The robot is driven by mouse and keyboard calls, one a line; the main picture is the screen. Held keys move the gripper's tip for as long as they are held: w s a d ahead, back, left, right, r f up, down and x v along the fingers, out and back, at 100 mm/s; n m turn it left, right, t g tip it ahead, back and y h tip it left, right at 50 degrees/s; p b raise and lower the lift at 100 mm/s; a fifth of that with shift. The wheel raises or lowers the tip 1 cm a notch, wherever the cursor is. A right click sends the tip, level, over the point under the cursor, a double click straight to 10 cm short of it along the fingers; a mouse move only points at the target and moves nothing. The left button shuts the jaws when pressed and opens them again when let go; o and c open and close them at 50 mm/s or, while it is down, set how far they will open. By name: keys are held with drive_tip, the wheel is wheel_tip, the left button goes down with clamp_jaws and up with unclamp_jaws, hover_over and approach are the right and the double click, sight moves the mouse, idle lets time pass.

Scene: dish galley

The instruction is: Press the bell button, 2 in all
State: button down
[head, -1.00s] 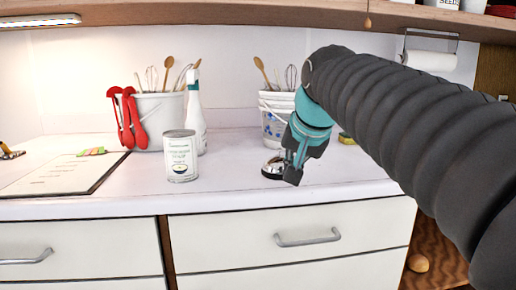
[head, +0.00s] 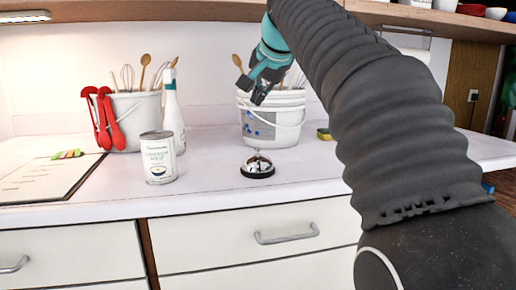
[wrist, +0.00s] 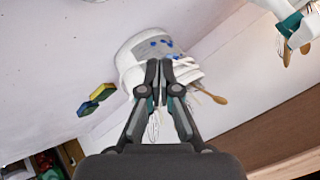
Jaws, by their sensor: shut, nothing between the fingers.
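The bell (head: 258,167) is a shiny silver dome on a dark base, standing on the white counter (head: 215,190) right of the can. Its small button (head: 258,154) shows on top, with nothing touching it. My gripper (head: 258,98) is shut and empty, raised well above the bell and in front of the right-hand white bucket. In the wrist view my gripper (wrist: 160,98) points toward the bucket (wrist: 130,62), fingers together. The bell cannot be made out in the wrist view.
A can (head: 158,158), a spray bottle (head: 171,115) and a utensil bucket (head: 135,112) with red tongs stand left. The right-hand bucket (head: 285,125) stands behind the bell. A sponge (head: 324,134) lies farther right. A clipboard (head: 40,178) lies at left. Shelf overhead.

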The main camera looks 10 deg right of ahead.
sight(259, 149)
drive_tip(key=shift+f+b, duration=2.1)
drive_tip(key=shift+f, duration=2.3)
drive_tip(key=shift+f, duration=0.1)
drive_tip(key=shift+f, duration=0.35)
drive_tip(key=shift+f+b, duration=0.5)
drive_tip(key=shift+b, duration=0.05)
drive_tip(key=shift+r+p, duration=0.95)
drive_tip(key=shift+r, duration=0.15)
